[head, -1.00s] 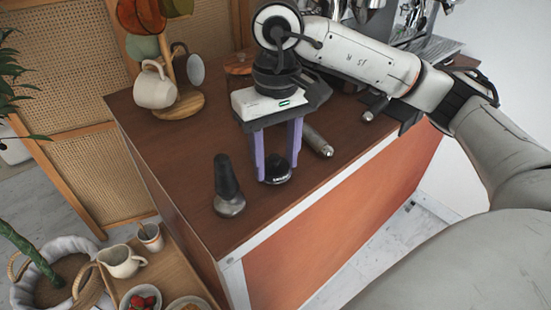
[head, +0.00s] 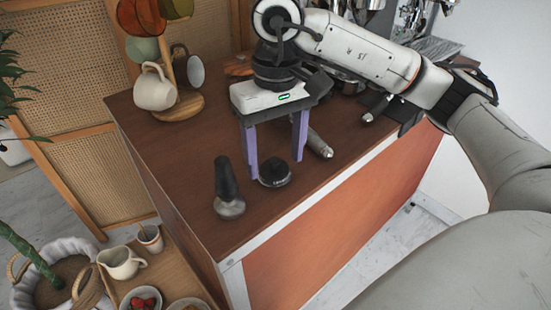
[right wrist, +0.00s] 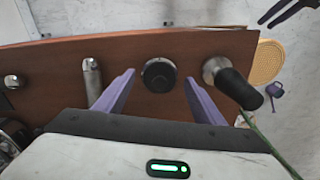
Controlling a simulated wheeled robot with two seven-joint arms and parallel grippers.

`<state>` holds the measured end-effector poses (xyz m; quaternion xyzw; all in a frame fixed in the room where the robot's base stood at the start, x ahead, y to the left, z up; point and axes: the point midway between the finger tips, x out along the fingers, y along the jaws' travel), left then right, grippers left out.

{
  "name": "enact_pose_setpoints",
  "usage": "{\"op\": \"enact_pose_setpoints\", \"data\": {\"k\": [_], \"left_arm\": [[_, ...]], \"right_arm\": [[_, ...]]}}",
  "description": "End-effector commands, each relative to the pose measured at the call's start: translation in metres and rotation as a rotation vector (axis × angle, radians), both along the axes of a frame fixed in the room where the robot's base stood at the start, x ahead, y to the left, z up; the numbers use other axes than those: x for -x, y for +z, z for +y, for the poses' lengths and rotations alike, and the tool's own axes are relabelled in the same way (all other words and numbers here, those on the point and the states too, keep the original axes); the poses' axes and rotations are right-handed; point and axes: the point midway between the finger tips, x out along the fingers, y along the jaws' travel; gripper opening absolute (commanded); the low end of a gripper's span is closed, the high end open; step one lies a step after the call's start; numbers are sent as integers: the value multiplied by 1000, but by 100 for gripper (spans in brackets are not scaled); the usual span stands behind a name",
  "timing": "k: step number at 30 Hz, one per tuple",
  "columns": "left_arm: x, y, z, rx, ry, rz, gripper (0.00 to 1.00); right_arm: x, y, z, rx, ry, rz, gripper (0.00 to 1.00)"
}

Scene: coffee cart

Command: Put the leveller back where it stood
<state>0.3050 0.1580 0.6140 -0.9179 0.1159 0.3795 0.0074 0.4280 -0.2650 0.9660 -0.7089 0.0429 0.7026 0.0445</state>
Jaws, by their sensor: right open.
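The leveller (head: 275,174) is a low, round black disc standing flat on the brown counter near its front edge. It also shows in the right wrist view (right wrist: 158,75) between the fingertips. My right gripper (head: 275,168) is open, pointing down, with one purple finger on each side of the leveller. In the right wrist view, a gap shows between the leveller and each finger (right wrist: 159,78). My left gripper is not seen in the head view.
A black-handled tamper (head: 228,185) stands close left of the leveller. A metal cylindrical handle (head: 319,143) lies to the right. A mug tree (head: 180,104) stands at the back left, the espresso machine at the back right. A lower wooden shelf (head: 183,274) holds a jug (head: 121,263).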

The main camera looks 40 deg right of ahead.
Motion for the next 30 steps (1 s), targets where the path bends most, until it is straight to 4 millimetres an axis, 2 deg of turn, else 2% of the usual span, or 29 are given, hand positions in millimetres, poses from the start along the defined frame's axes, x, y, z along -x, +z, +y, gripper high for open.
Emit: {"op": "enact_pose_setpoints", "data": {"k": [6, 12, 18, 30], "left_arm": [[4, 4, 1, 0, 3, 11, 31], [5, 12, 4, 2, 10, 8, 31], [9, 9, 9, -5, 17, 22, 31], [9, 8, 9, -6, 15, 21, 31]], "right_arm": [[0, 53, 0, 0, -1, -6, 63], [0, 89, 0, 1, -1, -4, 63], [1, 104, 0, 1, 0, -1, 63], [1, 104, 0, 0, 1, 1, 63]]}}
